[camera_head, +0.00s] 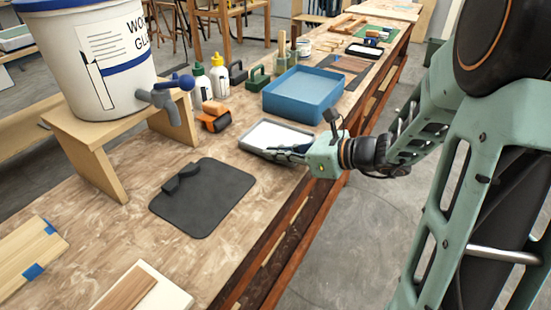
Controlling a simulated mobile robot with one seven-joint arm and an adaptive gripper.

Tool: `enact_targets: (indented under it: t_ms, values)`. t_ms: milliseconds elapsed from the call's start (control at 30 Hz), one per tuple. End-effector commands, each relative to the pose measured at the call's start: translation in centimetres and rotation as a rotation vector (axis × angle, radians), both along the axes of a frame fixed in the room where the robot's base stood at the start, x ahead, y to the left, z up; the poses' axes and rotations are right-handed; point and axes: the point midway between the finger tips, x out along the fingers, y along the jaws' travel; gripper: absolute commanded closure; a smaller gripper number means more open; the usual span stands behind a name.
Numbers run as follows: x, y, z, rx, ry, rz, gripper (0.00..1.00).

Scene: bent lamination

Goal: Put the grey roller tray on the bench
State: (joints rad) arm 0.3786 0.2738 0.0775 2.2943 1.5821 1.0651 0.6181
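The grey roller tray (272,135), with a pale inside, shows at the middle of the head view, over the bench (125,237) near its right edge. I cannot tell whether it rests on the bench top or is held just above it. My gripper (283,153) reaches in from the right, and its dark fingers are at the tray's near rim. They overlap the rim in the picture. The view is too small to show whether they are closed on it.
A blue bin (302,96) stands just behind the tray. A black mat (203,198) lies in front. A glue bucket (92,60) stands on a wooden stand (90,150) at left. An orange-and-black tool (213,117) and bottles stand left of the tray.

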Motion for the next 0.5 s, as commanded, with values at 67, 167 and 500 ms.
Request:
enact_targets:
  t_ms: [67, 167, 500]
  values:
    - [0.03, 0.01, -0.56, 0.002, -0.001, 0.0, 1.0]
    - [0.02, 0.02, -0.38, 0.001, -0.002, 0.0, 1.0]
    - [-0.02, 0.01, -0.76, 0.001, 0.0, 0.001, 0.88]
